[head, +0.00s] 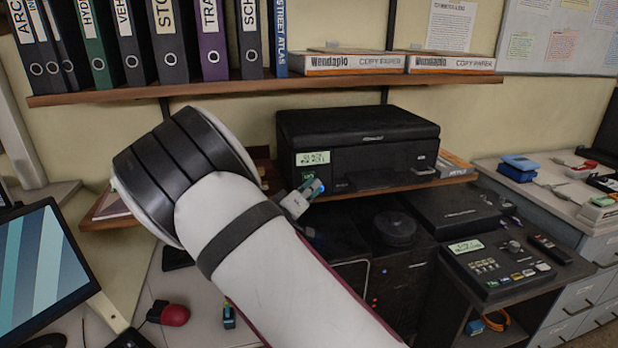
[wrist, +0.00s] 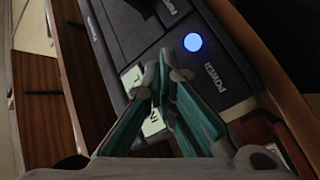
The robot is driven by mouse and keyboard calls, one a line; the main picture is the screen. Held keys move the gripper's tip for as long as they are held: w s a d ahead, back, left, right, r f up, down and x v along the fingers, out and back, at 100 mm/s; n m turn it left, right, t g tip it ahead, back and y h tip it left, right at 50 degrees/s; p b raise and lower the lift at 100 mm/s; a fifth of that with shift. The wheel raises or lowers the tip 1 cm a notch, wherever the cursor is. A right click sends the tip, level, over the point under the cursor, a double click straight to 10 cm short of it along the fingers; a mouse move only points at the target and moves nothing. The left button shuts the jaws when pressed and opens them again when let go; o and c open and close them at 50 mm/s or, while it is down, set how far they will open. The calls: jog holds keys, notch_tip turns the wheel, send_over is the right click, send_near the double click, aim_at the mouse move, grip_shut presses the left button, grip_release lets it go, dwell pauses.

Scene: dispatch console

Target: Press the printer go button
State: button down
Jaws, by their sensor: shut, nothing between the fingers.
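The black printer (head: 358,132) stands on a wooden shelf, with a small lit display (head: 312,158) at its front left. My gripper (head: 318,188) is just below that display, teal fingers together, with nothing held. In the wrist view, the closed fingertips (wrist: 171,72) are in front of the printer's front panel and cover part of the pale display (wrist: 152,122). A glowing blue round button (wrist: 193,42) sits just beyond the fingertips, by the word POWER. I cannot make out a go button; the fingers hide part of the panel. Contact with the panel cannot be told.
The upper shelf (head: 250,88) holds binders and copy paper boxes above the printer. A black console with keys (head: 510,265) stands at lower right. A monitor (head: 35,270) and a red mouse (head: 174,314) are at lower left. The wooden printer shelf (head: 440,182) runs beneath the printer.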

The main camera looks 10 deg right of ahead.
jog(key=shift+w, duration=0.2)
dwell(0.6)
jog(key=shift+w, duration=0.25)
